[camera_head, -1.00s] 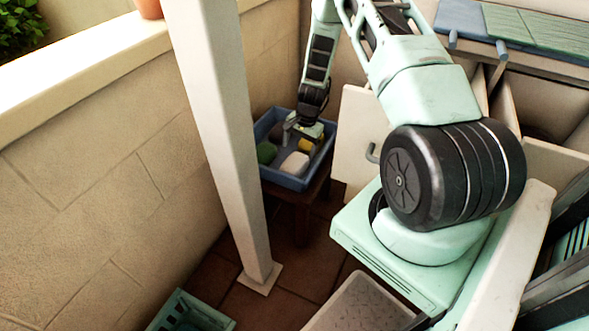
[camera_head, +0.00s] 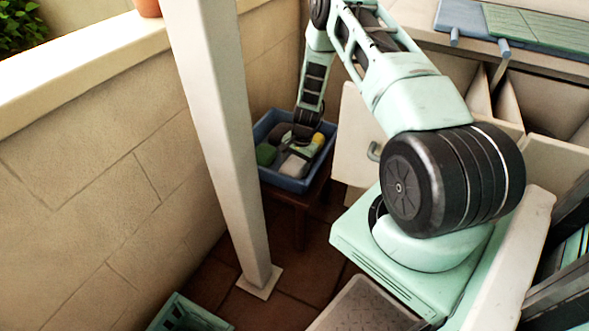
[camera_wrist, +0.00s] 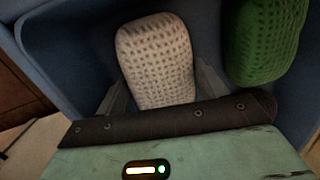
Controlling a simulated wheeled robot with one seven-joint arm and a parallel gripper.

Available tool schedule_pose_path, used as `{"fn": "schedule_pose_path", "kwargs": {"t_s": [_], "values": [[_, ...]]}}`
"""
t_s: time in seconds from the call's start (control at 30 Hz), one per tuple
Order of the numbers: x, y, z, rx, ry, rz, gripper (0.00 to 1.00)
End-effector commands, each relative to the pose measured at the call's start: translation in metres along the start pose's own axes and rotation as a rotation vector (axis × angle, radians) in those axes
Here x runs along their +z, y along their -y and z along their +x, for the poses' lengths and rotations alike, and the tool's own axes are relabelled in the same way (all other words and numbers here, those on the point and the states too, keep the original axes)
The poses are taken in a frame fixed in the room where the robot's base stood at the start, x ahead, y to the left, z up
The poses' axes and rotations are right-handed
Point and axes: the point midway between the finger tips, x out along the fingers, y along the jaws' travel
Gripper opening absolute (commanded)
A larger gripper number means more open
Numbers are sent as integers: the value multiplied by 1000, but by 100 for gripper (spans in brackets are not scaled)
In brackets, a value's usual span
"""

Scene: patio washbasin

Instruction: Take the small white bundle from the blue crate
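The small white bundle (camera_wrist: 155,55) has a dimpled, woven-looking surface and lies in the blue crate (camera_head: 292,184). In the head view the bundle (camera_head: 293,166) shows near the crate's front side, partly covered by my gripper (camera_head: 302,149). In the wrist view my gripper (camera_wrist: 162,78) is open, with one finger on each side of the bundle's near end. A narrow gap shows beside the right finger; contact on the left side cannot be told. The fingertips are low in the crate.
A green bundle (camera_wrist: 266,40) lies just right of the white one in the wrist view. A yellow item (camera_head: 318,139) is in the crate's back right. The crate stands on a small dark table beside a wall, a white post (camera_head: 222,130) and a cabinet.

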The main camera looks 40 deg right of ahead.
Motion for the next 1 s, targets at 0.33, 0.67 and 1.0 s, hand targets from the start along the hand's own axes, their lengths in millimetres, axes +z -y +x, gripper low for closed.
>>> {"fn": "schedule_pose_path", "kwargs": {"t_s": [0.33, 0.67, 1.0], "values": [[0, 0, -2, -1, 0, 0, 46], [4, 8, -53, -2, -2, -1, 46], [11, 16, -107, 0, 0, -1, 46]]}}
